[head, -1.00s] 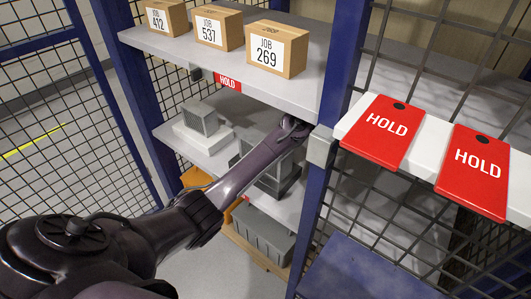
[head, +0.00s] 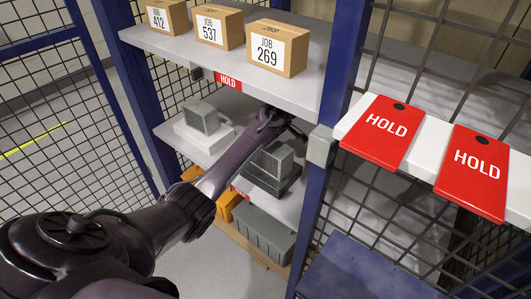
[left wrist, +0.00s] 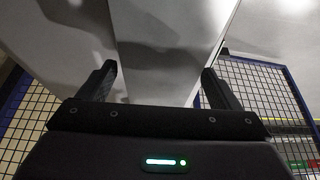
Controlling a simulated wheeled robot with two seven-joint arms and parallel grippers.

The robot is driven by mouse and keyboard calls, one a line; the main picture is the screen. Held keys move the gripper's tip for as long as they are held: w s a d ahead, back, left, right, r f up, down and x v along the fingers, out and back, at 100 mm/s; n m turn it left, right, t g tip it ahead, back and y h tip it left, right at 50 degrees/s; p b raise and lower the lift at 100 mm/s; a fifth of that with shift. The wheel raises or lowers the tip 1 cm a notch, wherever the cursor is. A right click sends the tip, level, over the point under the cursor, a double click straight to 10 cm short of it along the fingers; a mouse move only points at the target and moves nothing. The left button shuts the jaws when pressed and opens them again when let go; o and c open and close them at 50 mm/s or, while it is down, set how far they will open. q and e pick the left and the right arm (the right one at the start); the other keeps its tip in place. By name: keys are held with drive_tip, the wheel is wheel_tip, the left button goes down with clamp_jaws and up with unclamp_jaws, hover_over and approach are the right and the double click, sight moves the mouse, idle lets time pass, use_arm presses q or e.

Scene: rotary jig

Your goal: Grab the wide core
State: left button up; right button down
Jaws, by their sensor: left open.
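Two grey blocks stand on the middle shelf. One ribbed block (head: 203,119) sits on a white base at the left. A larger-looking grey block (head: 272,160) sits on a dark base at the right, partly behind my left arm. I cannot tell for sure which is the wide core. My left arm reaches in between them, its wrist beneath the top shelf. Its fingers are hard to make out in the head view. In the left wrist view my left gripper (left wrist: 158,84) is open, with pale grey surfaces beyond its fingers that I cannot identify. My right gripper is out of view.
The top shelf (head: 165,43) holds boxes marked JOB 412, 537 and 269 (head: 277,49), close above my wrist. A blue post (head: 335,90) stands to the right. Red HOLD tags (head: 386,131) hang beyond it. A grey bin (head: 262,232) stands below.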

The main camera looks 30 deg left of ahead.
use_arm(q)
drive_tip(key=c, duration=1.8)
drive_tip(key=shift+w+r, duration=0.1)
drive_tip(key=shift+c, duration=0.2)
drive_tip(key=shift+r, duration=0.15)
